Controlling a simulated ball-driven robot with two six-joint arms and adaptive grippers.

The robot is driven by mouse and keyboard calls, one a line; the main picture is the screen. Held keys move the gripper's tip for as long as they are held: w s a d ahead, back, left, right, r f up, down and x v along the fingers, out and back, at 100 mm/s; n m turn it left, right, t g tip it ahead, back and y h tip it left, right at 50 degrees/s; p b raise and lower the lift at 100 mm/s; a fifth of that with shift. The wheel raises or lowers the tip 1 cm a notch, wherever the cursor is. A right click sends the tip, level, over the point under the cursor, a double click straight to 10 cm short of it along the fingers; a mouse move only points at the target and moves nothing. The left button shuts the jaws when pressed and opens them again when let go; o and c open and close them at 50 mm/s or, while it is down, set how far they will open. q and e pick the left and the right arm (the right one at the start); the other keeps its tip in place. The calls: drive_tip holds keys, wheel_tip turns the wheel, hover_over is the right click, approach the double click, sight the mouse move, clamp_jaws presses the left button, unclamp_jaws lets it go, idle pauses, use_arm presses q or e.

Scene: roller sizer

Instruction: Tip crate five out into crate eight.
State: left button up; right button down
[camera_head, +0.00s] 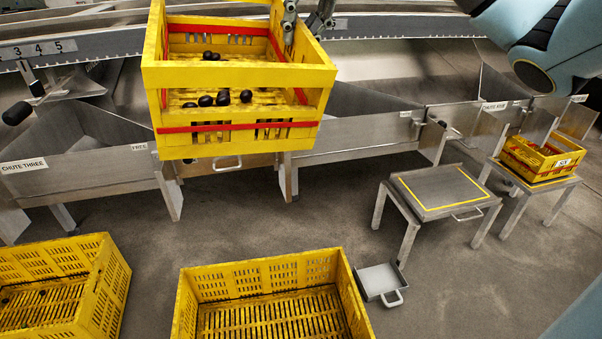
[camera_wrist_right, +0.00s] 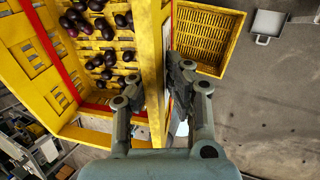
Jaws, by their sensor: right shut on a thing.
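A yellow crate with red bands (camera_head: 240,76) hangs in the air in the head view, roughly level, in front of the chutes. Several small dark round fruits (camera_head: 223,98) lie in it. My right gripper (camera_head: 307,20) is shut on its right wall. In the right wrist view the gripper (camera_wrist_right: 158,88) has a finger on each side of the yellow wall, with dark purple fruits (camera_wrist_right: 100,62) inside. No number shows on this crate. A large empty yellow crate (camera_head: 262,268) stands below, its number not visible. My left gripper is not in view.
Another large yellow crate (camera_head: 105,285) stands at lower left. A small labelled yellow crate (camera_head: 538,168) sits on a stand at right. An empty stand (camera_head: 440,188) and a grey scoop (camera_head: 381,281) are nearer. Metal chutes (camera_head: 90,165) line the back.

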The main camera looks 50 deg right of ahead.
sight(298, 91)
drive_tip(key=shift+s+a+f+b, duration=0.15)
drive_tip(key=shift+a+f+b, duration=0.15)
drive_tip(key=shift+f+b, duration=0.25)
wheel_tip(298, 91, down, 9)
drive_tip(key=b, duration=0.7)
use_arm(q)
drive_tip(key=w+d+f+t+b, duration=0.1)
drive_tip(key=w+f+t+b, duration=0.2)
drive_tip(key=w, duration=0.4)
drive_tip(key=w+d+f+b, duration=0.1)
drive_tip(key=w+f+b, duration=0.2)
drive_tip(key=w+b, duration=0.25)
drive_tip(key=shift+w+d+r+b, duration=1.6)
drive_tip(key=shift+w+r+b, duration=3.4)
drive_tip(key=shift+b, duration=2.2)
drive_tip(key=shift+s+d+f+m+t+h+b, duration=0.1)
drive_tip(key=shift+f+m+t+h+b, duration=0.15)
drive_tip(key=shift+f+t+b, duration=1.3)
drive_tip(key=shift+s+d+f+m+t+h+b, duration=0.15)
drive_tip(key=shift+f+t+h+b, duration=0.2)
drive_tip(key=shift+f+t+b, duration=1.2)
use_arm(e)
wheel_tip(298, 91, down, 45)
drive_tip(key=n+t+h+p, duration=0.1)
drive_tip(key=t+h, duration=0.4)
drive_tip(key=t, duration=0.4)
drive_tip(key=shift+d+f+h, duration=0.15)
drive_tip(key=shift+f+h, duration=0.05)
drive_tip(key=shift+h, duration=0.1)
